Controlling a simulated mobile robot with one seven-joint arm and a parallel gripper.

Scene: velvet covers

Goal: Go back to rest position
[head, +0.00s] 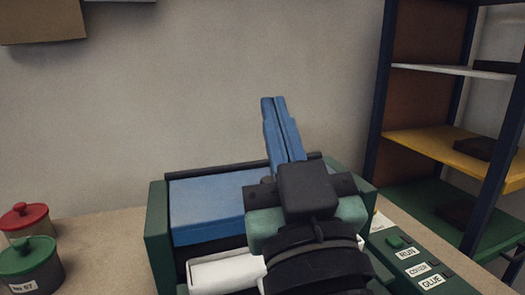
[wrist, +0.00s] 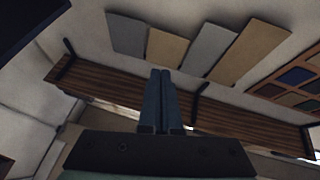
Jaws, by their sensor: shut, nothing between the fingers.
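My gripper (head: 273,99) is raised above a green and blue machine on the table, its two long blue fingers pointing up and together with nothing between them. In the wrist view my gripper (wrist: 161,71) also shows its fingers side by side, pointing toward the wall. The machine has a green side wall (head: 157,235) and a blue block (head: 205,207) across its top. A white piece (head: 225,271) lies at its front. My wrist and arm hide the machine's right part.
A red-lidded jar (head: 24,215) and a green-lidded jar (head: 28,258) stand at the left. The wrist view shows a wooden wall shelf (wrist: 110,90) and hanging panels (wrist: 170,46).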

